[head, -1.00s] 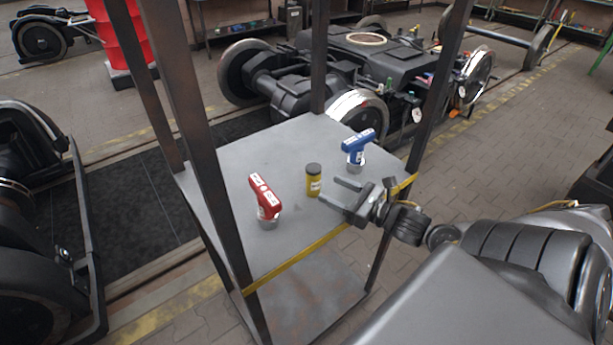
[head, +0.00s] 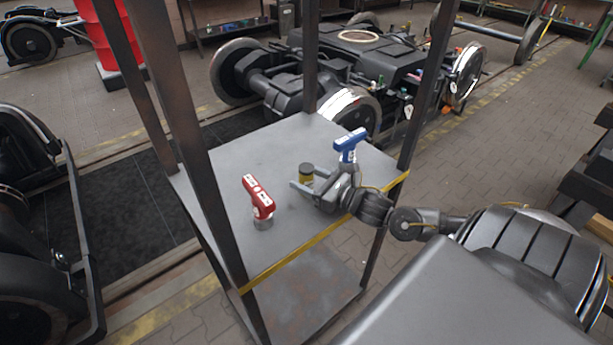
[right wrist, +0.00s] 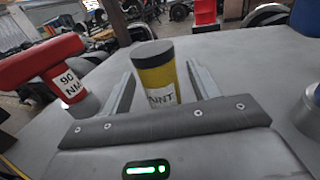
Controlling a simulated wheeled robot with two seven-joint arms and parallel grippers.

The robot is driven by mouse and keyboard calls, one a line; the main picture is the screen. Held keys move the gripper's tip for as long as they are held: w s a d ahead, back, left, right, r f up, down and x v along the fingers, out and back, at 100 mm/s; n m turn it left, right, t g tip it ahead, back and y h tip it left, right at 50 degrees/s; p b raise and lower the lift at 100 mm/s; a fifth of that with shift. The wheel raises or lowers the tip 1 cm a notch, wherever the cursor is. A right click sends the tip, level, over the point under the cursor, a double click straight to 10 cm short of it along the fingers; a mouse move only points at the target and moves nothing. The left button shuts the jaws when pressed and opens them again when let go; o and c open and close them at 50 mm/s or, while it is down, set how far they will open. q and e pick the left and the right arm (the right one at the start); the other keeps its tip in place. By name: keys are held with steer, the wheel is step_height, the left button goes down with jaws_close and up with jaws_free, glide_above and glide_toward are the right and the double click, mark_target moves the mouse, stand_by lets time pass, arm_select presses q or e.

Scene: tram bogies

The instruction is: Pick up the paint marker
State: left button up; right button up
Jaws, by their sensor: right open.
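The paint marker (head: 306,173) is a short yellow cylinder with a dark cap, upright on the grey shelf (head: 245,158). In the right wrist view the paint marker (right wrist: 158,80) stands between my two fingers, its label partly readable, its lower part hidden behind the gripper's front edge. My right gripper (head: 303,180) is open, low over the shelf, with a finger on each side of the marker. In the right wrist view a gap shows between the right gripper's (right wrist: 161,78) left finger and the marker. My left gripper is not in view.
A red tool (head: 259,198) marked 90 NM stands left of the gripper. A blue tool (head: 349,143) stands close behind it, to the right. Dark posts (head: 185,135) rise at the shelf's corners. Yellow tape (head: 290,259) edges the front. The shelf's back left is clear.

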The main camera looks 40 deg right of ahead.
steer(key=shift+x, duration=1.35)
steer(key=shift+c, duration=0.3)
steer(key=c, duration=1.1)
steer(key=shift+o, duration=0.2)
steer(key=shift+r, duration=0.55)
steer(key=s+d+r+p, duration=0.1)
steer(key=s+r+p, duration=0.1)
steer(key=s+r, duration=1)
steer(key=shift+v, duration=1.05)
